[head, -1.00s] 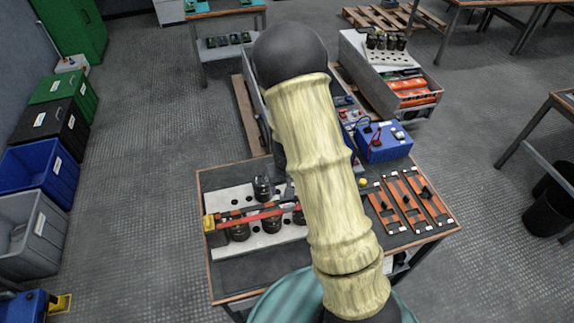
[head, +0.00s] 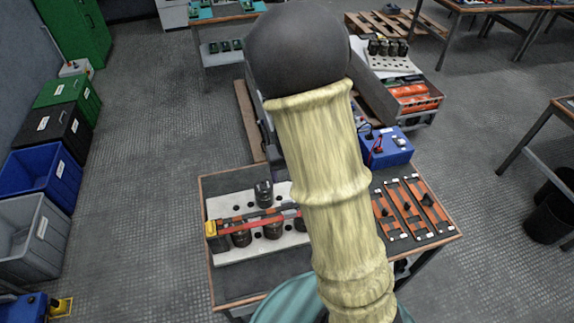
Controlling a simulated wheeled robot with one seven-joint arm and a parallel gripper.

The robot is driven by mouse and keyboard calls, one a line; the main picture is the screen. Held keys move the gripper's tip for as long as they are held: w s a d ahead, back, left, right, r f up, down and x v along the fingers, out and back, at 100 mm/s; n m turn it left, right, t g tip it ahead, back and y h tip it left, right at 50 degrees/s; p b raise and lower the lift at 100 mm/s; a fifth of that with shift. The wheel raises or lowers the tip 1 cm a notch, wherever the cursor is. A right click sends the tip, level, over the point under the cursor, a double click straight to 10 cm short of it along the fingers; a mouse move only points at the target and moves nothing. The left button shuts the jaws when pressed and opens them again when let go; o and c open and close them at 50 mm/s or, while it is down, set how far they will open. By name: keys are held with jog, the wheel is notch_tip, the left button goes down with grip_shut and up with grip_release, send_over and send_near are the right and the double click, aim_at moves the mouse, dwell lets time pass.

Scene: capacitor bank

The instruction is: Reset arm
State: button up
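My arm, in a pale yellow sleeve with a dark rounded joint at its top, rises through the middle of the head view. My gripper is not visible; the arm hides whatever lies behind it. On the work table (head: 240,289) below stands a white perforated rack (head: 222,208) with several dark cylindrical capacitors, one of them (head: 263,194) standing at the back. A red and orange bar (head: 255,222) with a yellow end lies across the front capacitors. The arm covers the rack's right end.
Orange strip fixtures (head: 408,207) lie on the table's right side, with a blue box (head: 387,147) behind them. Grey (head: 32,222), blue (head: 44,176), black and green bins line the left wall. A grey crate with orange items (head: 412,94) stands back right. Floor to the left is open.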

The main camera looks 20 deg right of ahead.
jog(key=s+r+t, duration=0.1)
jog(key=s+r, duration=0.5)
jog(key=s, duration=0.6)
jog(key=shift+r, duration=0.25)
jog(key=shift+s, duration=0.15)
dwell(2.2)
